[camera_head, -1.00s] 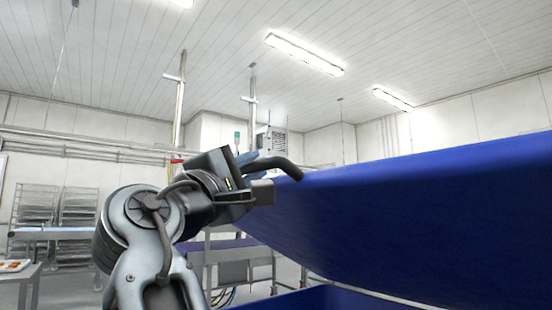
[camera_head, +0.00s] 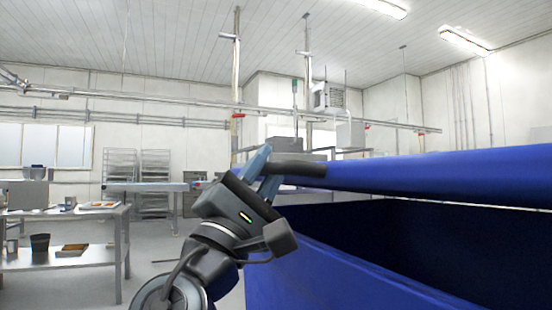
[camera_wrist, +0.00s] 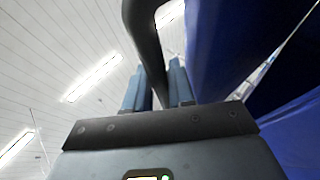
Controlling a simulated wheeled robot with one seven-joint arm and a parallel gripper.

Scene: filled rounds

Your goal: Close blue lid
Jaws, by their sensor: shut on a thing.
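The blue lid (camera_head: 450,172) stretches across the right of the head view, near level, with a dark open gap beneath it. Below it stands the blue bin (camera_head: 310,270), its front wall and rim in sight. A black handle (camera_head: 298,168) sticks out from the lid's left end. My gripper (camera_head: 265,172) is at this handle, shut on it. In the wrist view, the black handle (camera_wrist: 148,40) passes between the two blue-grey fingers of my gripper (camera_wrist: 158,88). The lid's blue underside (camera_wrist: 225,40) fills the right of that view.
A steel table (camera_head: 70,215) with trays and small containers stands at the left. Wire racks (camera_head: 140,180) and pipes are along the back wall. Open floor lies between the table and the bin.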

